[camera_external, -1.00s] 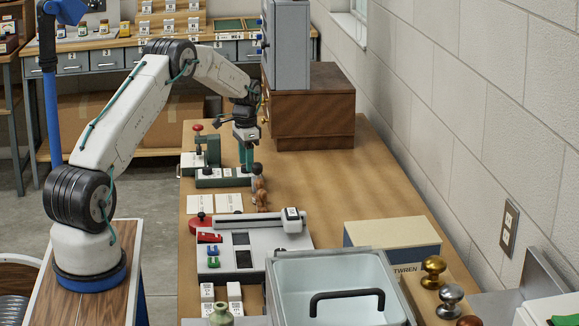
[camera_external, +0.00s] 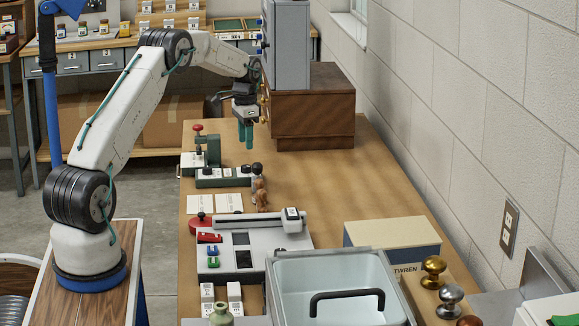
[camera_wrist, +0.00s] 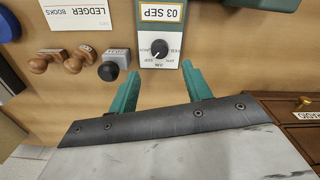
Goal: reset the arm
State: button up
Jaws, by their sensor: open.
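My gripper (camera_external: 246,134) hangs above the wooden table, left of the dark brown drawer cabinet, pointing down. Its two green fingers are apart with nothing between them, as the wrist view (camera_wrist: 162,88) also shows. My arm reaches out from its base at the left and bends down at the wrist. Beyond the fingers in the wrist view is a green device with a dial (camera_wrist: 158,48) and a card reading "03 SEP"; the fingers are apart from it.
The brown drawer cabinet (camera_external: 315,125) stands just right of my gripper. Wooden-handled stamps (camera_wrist: 60,62) and a black-knobbed stamp (camera_wrist: 110,70) stand near the dial device. The table's right middle is clear.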

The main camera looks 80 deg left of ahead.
jog(key=shift+n, duration=0.3)
jog(key=s+d+f+n+h, duration=0.1)
jog(key=s+d+f+n, duration=0.1)
jog(key=d+f, duration=0.15)
jog(key=d+r+g, duration=0.1)
jog(key=d+r, duration=0.5)
jog(key=d, duration=0.6)
jog(key=s+d+r, duration=0.1)
jog(key=d+r, duration=0.5)
jog(key=d, duration=0.5)
jog(key=d+r+g, duration=0.1)
jog(key=d+r, duration=0.4)
jog(key=d, duration=0.7)
jog(key=s+d+r+m+t, duration=0.1)
jog(key=s+d+r+m, duration=0.1)
jog(key=s+d, duration=0.4)
jog(key=s+d+r+m+t, duration=0.1)
jog(key=s+d, duration=0.5)
jog(key=d, duration=0.6)
jog(key=s+d+r+m+t+y, duration=0.1)
jog(key=s+d+r+m, duration=0.1)
jog(key=s+d, duration=0.4)
jog(key=d+r, duration=0.1)
jog(key=d, duration=0.2)
jog(key=shift+s+d+m, duration=0.2)
jog(key=shift+d+m, duration=0.05)
jog(key=shift+m, duration=0.05)
